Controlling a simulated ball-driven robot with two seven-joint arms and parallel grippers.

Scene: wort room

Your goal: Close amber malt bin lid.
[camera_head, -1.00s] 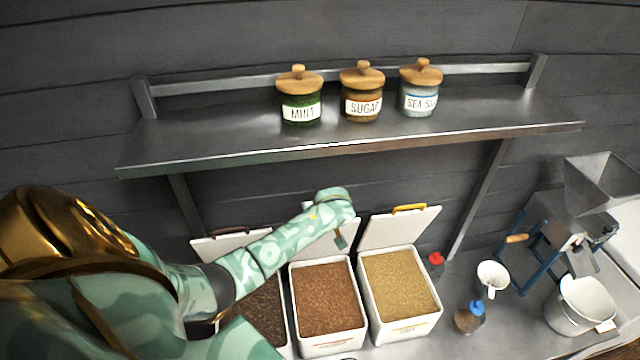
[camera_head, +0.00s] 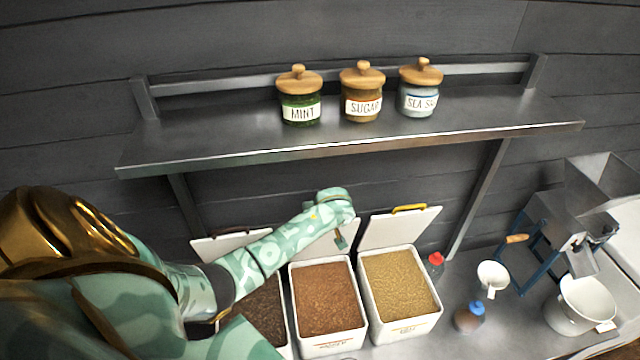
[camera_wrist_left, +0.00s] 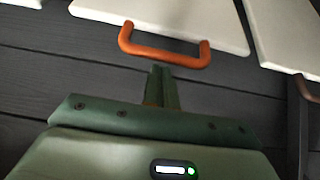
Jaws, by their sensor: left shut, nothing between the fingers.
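The middle bin (camera_head: 328,338), with reddish-brown grain, stands open between two other bins; its front label is too small to read surely. Its white lid (camera_head: 319,247) is raised at the back, mostly hidden behind my left arm. In the left wrist view a white lid (camera_wrist_left: 170,12) with an orange handle (camera_wrist_left: 165,52) is seen close up; it appears to be the middle bin's lid. My left gripper (camera_head: 342,243) is shut and empty, fingers pointing down in front of this lid. In the wrist view its fingertips (camera_wrist_left: 161,72) are just short of the handle, seemingly apart from it. My right gripper is not in view.
A pale-grain bin (camera_head: 408,327) with a raised yellow-handled lid (camera_head: 395,228) stands right; a dark-grain bin (camera_head: 266,310) with a raised lid (camera_head: 215,247) stands left, partly behind my arm. A metal shelf (camera_head: 230,125) with jars overhangs behind. A mill (camera_head: 565,230) stands far right.

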